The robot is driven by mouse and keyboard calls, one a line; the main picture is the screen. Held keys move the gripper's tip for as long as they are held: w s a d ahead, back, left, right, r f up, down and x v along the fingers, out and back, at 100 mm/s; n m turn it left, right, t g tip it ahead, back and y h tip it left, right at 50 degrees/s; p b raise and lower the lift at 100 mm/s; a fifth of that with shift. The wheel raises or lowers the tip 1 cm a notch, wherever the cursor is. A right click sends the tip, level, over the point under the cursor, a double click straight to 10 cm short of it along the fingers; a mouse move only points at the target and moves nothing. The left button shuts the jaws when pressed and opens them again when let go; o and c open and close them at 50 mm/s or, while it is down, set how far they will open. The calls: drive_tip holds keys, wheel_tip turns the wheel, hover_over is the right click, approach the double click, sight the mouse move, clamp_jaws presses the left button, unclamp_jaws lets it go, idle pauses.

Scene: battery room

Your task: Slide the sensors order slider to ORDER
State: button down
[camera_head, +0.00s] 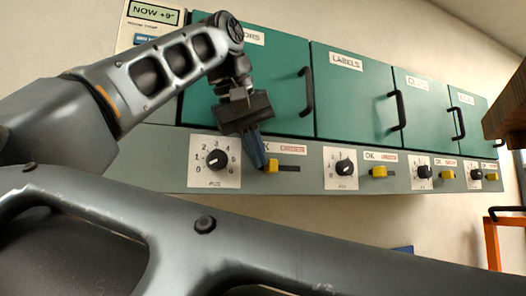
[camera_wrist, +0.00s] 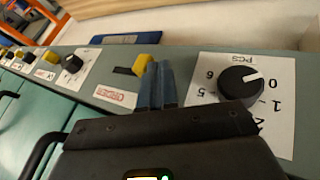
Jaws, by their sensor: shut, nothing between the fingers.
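The sensors order slider has a yellow knob (camera_head: 272,166) at the left, OK end of its dark slot (camera_head: 290,168), below the sensors door. The red ORDER label (camera_head: 292,149) is above the slot's right part. My gripper (camera_head: 261,166) is shut and empty, its blue fingertips at the knob's left side. In the wrist view the fingers (camera_wrist: 157,82) are pressed together just right of the knob (camera_wrist: 143,63), which they partly cover. The bare slot (camera_wrist: 123,71) runs left there, beside the ORDER label (camera_wrist: 115,97). I cannot tell whether the fingertips touch the knob.
A black dial (camera_head: 216,159) on a white scale is left of the slider. The labels slider (camera_head: 378,172) and other dials and sliders continue right along the grey panel. Green doors with black handles (camera_head: 306,92) are above. An orange frame (camera_head: 493,240) stands at lower right.

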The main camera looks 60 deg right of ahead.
sight(285, 154)
drive_tip(key=shift+s+d, duration=0.55)
drive_tip(key=shift+d, duration=0.25)
drive_tip(key=shift+s+d, duration=0.6)
drive_tip(key=shift+d, duration=0.25)
drive_tip(key=shift+s+d, duration=0.55)
drive_tip(key=shift+d, duration=0.25)
